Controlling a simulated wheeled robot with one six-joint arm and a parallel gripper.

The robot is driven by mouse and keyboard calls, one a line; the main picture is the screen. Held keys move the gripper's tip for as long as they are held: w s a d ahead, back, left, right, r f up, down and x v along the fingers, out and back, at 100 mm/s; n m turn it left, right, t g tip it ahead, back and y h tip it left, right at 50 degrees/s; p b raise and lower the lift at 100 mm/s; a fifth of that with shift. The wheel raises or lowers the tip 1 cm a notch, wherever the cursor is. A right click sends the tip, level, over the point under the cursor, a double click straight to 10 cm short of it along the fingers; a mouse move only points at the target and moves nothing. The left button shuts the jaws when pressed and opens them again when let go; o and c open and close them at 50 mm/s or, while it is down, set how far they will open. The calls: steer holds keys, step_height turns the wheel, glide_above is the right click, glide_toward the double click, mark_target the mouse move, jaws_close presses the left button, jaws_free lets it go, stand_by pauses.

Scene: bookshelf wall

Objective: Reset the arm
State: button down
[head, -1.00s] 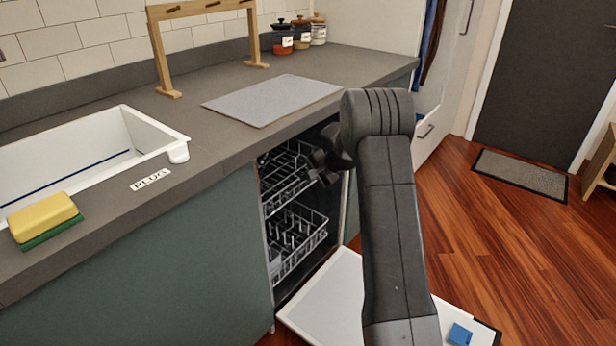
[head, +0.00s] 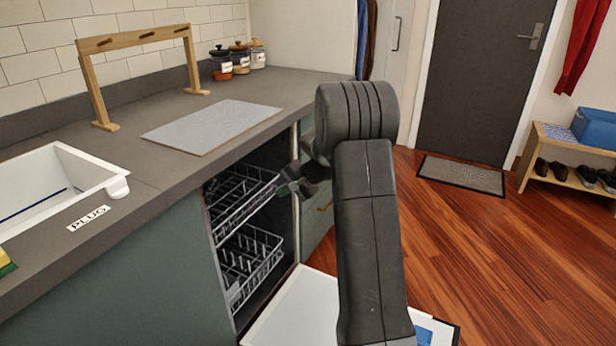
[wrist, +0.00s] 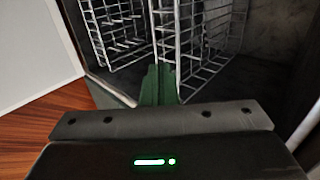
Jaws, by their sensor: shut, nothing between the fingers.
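My arm rises in front of the open dishwasher in the head view, with its elbow high and its end bent down to the left. My gripper (head: 290,186) is partly hidden behind the arm, near the upper dishwasher rack (head: 238,200). In the wrist view its green fingertips (wrist: 159,84) are together, with nothing held between them. They point at the wire racks (wrist: 190,45); I cannot tell whether they touch.
The dishwasher door (head: 295,315) lies folded down beside my arm. The counter (head: 160,195) carries a grey mat (head: 212,127), wooden rack (head: 140,40) and jars. Open wooden floor (head: 480,260) lies to the right, with a shoe bench (head: 570,180) beyond.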

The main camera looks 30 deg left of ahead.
stand_by(0.3)
glide_toward(250, 202)
steer(key=x, duration=0.6)
steer(key=shift+d+f+b, duration=0.2)
steer(key=shift+d+b, duration=0.05)
steer(key=shift+b, duration=0.1)
steer(key=shift+a, duration=0.55)
steer(key=shift+d, duration=0.1)
